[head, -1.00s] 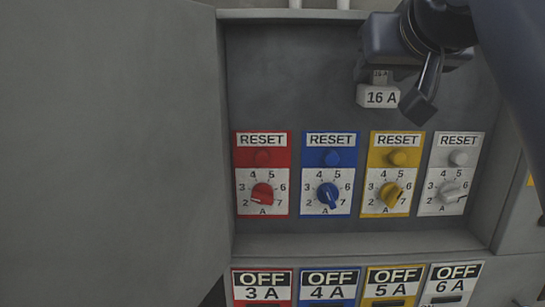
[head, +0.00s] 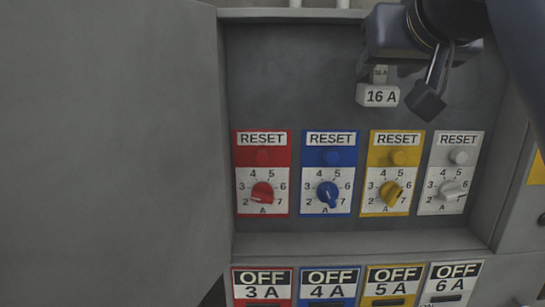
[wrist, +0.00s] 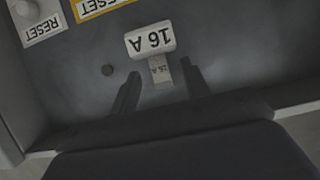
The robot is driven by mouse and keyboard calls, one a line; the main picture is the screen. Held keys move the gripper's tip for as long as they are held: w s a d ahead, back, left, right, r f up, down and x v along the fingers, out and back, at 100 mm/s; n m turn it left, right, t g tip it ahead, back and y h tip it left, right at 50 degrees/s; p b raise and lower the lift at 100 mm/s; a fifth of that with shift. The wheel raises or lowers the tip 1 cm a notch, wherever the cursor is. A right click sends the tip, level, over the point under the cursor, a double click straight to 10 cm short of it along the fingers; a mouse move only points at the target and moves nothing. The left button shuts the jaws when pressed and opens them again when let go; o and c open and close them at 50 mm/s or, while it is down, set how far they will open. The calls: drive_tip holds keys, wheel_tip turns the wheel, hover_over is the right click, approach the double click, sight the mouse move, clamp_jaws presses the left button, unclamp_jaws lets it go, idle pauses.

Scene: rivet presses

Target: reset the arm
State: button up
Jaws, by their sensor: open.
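My gripper (head: 405,92) is at the top right of the recessed panel, in front of its back wall. Its jaws are open; in the wrist view the two dark fingers (wrist: 160,75) stand apart, on either side of a narrow labelled stem. A white block marked 16 A (head: 378,96) is at the end of that stem, and it shows upside down in the wrist view (wrist: 150,40). The block sits just beyond the fingertips. In the head view one finger shows clearly right of the block; the other is mostly hidden.
A row of OFF labels (head: 335,284) lies lower. A large grey door (head: 110,150) stands left.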

drive_tip(key=shift+w+p, duration=0.35)
drive_tip(key=shift+w, duration=0.45)
drive_tip(key=r+p, duration=0.2)
drive_tip(key=shift+s+r, duration=0.3)
drive_tip(key=shift+r, duration=0.05)
drive_tip(key=s+b, duration=0.1)
drive_tip(key=s, duration=1.2)
drive_tip(key=shift+f, duration=0.4)
drive_tip(key=shift+s+f, duration=0.1)
